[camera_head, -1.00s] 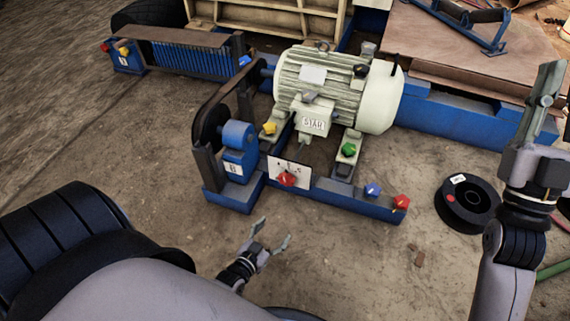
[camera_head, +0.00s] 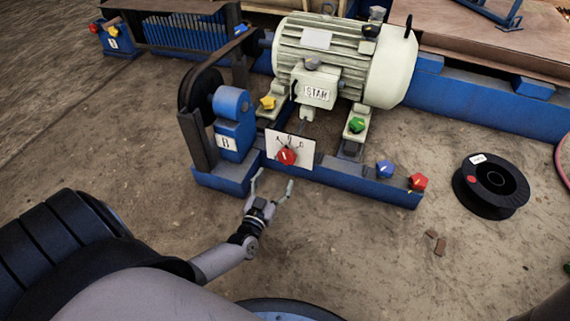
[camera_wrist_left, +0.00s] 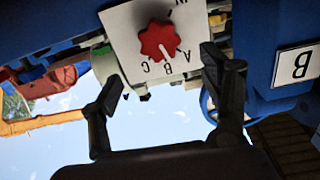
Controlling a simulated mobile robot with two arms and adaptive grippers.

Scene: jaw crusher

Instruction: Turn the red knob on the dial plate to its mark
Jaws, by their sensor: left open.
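The red knob (camera_head: 287,156) sits on the white dial plate (camera_head: 302,148), which stands on the front rail of the blue motor frame. In the left wrist view the knob (camera_wrist_left: 159,40) is star-shaped with a white pointer line, and the plate (camera_wrist_left: 120,28) appears upside down with letters A, B and C. My left gripper (camera_head: 271,184) is open and empty, just in front of and below the knob. In the left wrist view its fingers (camera_wrist_left: 160,85) are spread on either side of the plate's lettered edge, apart from the knob. My right gripper is out of view.
A second red knob (camera_head: 418,181), a blue knob (camera_head: 384,169), a green knob (camera_head: 356,125) and a yellow knob (camera_head: 267,103) sit around the frame. The cream motor (camera_head: 335,60) stands behind. A black spool (camera_head: 490,186) lies on the ground at right.

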